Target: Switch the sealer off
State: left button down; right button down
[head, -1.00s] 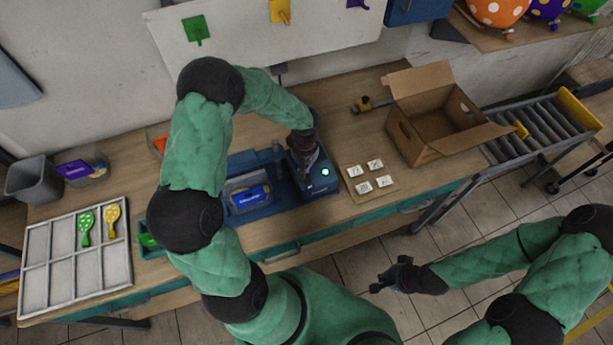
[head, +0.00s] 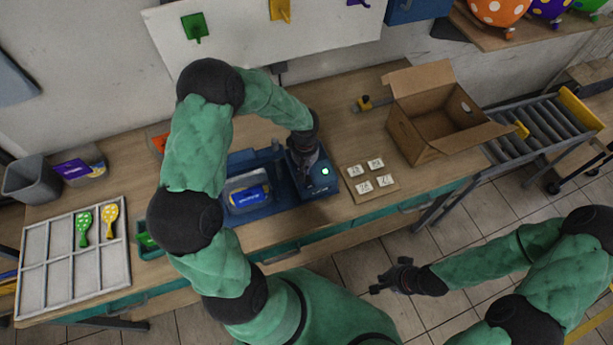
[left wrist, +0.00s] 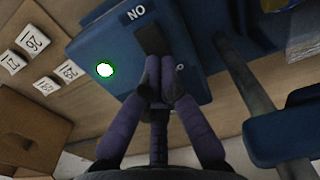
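The sealer (head: 252,201) is a blue machine on the table, with a control box (head: 318,187) at its right end. A round green lamp glows on the box and also shows in the left wrist view (left wrist: 105,70). There, a dark switch (left wrist: 151,40) lies beside an "ON" label (left wrist: 136,13) that appears upside down. A second label is mostly hidden by my fingers. My left gripper (left wrist: 161,82) has its fingertips together over the box top at the switch; I cannot tell whether they touch it. My right gripper (head: 388,275) is open and empty, away from the table.
Several numbered tiles (head: 376,164) lie right of the sealer. An open cardboard box (head: 424,138) and a roller conveyor (head: 545,130) stand further right.

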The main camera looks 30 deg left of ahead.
pick_arm(q)
jog(key=shift+f+b, duration=0.65)
jog(key=shift+f, duration=0.05)
dwell(0.4)
jog(key=shift+r, duration=0.15)
jog(key=shift+r+p, duration=1.75)
jog(key=shift+r, duration=1.65)
jog(key=shift+f, duration=0.1)
